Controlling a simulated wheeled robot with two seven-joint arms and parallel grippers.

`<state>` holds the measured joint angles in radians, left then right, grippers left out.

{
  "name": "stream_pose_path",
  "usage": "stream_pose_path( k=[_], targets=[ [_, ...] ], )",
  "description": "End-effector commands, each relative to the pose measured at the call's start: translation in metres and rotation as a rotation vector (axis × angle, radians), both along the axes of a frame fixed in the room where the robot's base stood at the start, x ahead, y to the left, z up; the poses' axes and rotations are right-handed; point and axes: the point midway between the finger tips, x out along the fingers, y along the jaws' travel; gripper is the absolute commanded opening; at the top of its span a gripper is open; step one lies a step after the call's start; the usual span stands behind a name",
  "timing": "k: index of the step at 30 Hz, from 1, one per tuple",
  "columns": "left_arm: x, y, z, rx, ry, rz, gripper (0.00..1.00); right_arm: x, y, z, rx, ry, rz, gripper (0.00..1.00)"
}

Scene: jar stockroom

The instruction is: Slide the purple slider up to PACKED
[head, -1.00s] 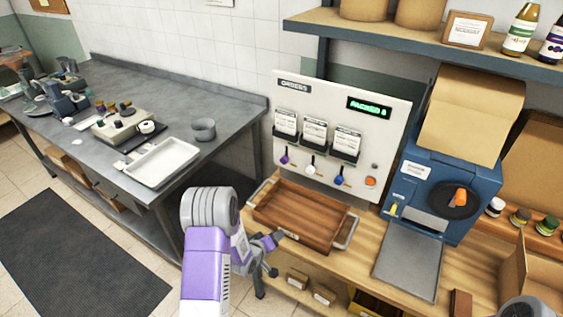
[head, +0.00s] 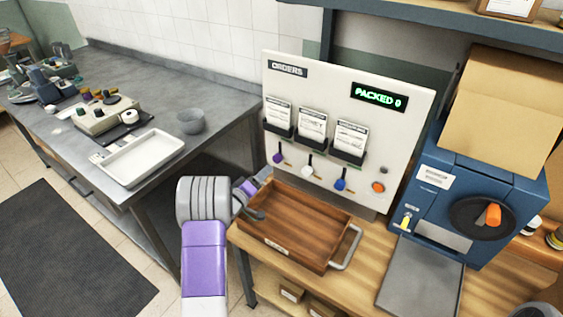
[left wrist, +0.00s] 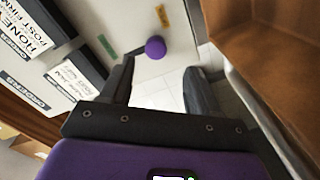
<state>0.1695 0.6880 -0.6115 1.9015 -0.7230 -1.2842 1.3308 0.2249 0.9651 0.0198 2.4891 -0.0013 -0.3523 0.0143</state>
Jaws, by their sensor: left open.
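The purple slider (head: 278,158) is a round knob on the white order board (head: 334,72), below the leftmost order card. It also shows in the left wrist view (left wrist: 155,47), beyond my fingertips and roughly between them. A green label (left wrist: 107,45) and an orange label (left wrist: 162,15) are on the board near it. My left gripper (head: 256,198) is open and empty, at the left end of the wooden tray and lower than the slider; it does not appear to touch the slider. My right gripper is not in view.
The wooden tray (head: 268,232) with metal handles lies below the board. A blue machine (head: 432,175) stands right of the board. The board display reads PACKED 0.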

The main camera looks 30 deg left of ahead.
Motion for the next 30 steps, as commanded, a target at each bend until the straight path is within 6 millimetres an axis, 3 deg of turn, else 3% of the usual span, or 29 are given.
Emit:
stream_pose_path(
  k=[4,12,18,29,30],
  targets=[
    [0.009,0.001,0.002,-0.002,-0.015,-0.008,0.61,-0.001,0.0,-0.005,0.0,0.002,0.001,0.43],
    [0.05,-0.003,0.002,0.0,-0.015,-0.009,0.61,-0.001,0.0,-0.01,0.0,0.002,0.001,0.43],
    [0.07,-0.004,0.002,-0.001,-0.014,-0.007,0.61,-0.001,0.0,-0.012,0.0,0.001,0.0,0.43],
    [0.075,-0.004,0.002,-0.003,-0.012,-0.005,0.61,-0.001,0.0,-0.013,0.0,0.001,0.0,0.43],
    [0.075,-0.004,0.002,-0.003,-0.012,-0.005,0.56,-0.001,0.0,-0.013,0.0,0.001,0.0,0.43]
  ],
)
